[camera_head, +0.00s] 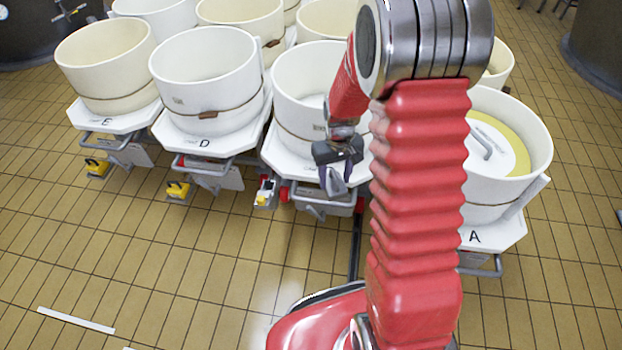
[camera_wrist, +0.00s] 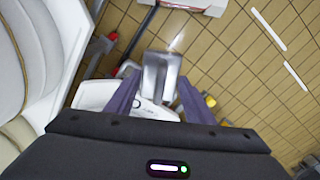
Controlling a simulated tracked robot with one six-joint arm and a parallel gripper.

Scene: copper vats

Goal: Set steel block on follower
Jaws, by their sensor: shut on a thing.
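My gripper (camera_head: 337,163) hangs in front of the middle vat and is shut on the steel block (camera_head: 336,182), a small shiny grey piece pointing down. In the wrist view the steel block (camera_wrist: 161,74) sits between the two dark purple fingers of my gripper (camera_wrist: 158,92). The follower (camera_head: 505,142) is a white disc with a yellow rim and a grey handle, inside the vat marked A (camera_head: 482,183) on the right. My arm hides part of that vat. The gripper is apart from the follower, to its left.
Several cream vats stand in rows on white trolleys, including the vats marked D (camera_head: 210,95) and E (camera_head: 105,70). The middle vat (camera_head: 295,105) is close behind my gripper. Tiled floor (camera_head: 150,270) is mostly clear in front, with a white floor strip (camera_head: 76,320).

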